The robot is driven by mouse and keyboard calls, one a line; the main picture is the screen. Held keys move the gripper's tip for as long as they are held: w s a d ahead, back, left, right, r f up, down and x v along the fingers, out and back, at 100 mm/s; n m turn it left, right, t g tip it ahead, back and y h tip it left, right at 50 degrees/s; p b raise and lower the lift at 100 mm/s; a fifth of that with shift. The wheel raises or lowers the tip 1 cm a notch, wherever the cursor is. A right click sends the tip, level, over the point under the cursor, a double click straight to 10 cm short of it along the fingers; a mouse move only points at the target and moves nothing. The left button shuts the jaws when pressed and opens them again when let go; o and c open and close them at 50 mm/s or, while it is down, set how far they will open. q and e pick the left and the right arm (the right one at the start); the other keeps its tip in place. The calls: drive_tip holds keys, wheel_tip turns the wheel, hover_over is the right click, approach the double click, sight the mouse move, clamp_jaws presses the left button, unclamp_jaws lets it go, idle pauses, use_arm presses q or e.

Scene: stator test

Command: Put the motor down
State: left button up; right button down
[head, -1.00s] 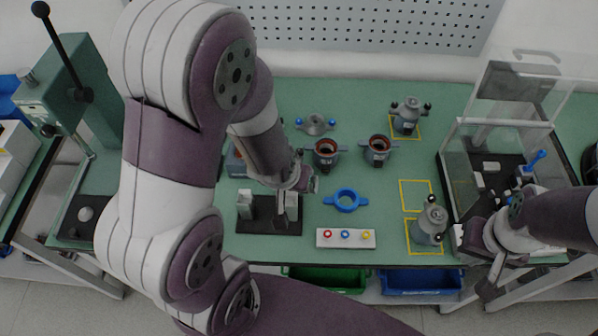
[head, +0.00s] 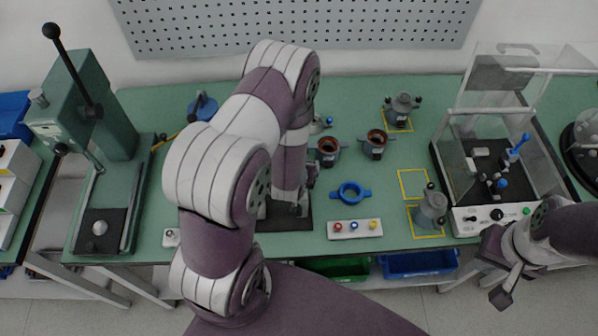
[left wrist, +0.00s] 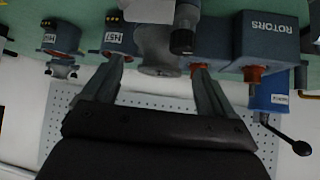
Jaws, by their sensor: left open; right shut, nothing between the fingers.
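One grey motor (head: 432,207) with dark knobs stands upright in the lower yellow square at the front right. Another grey motor (head: 403,104) stands in the yellow square at the back. My left gripper (head: 300,203) is mostly hidden by my own arm, over a black-based stand (head: 288,218), left of the motors. In the left wrist view my left gripper (left wrist: 160,82) has its fingers spread. A grey part (left wrist: 158,48) shows between and beyond them; I cannot tell its depth. My right gripper (head: 503,294) is shut and empty, in front of the test box, away from the motors.
Two dark housings (head: 375,144) and a blue ring (head: 350,194) lie mid-table. A button panel (head: 355,228) is at the front edge. The test box (head: 490,218) stands right with its clear lid raised; a green press (head: 95,130) stands left. The middle yellow square (head: 413,184) is empty.

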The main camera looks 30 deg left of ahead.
use_arm(q)
drive_tip(key=shift+x, duration=1.2)
drive_tip(key=shift+s+d+r, duration=0.1)
drive_tip(key=shift+s, duration=0.05)
clamp_jaws()
drive_tip(key=shift+r, duration=0.1)
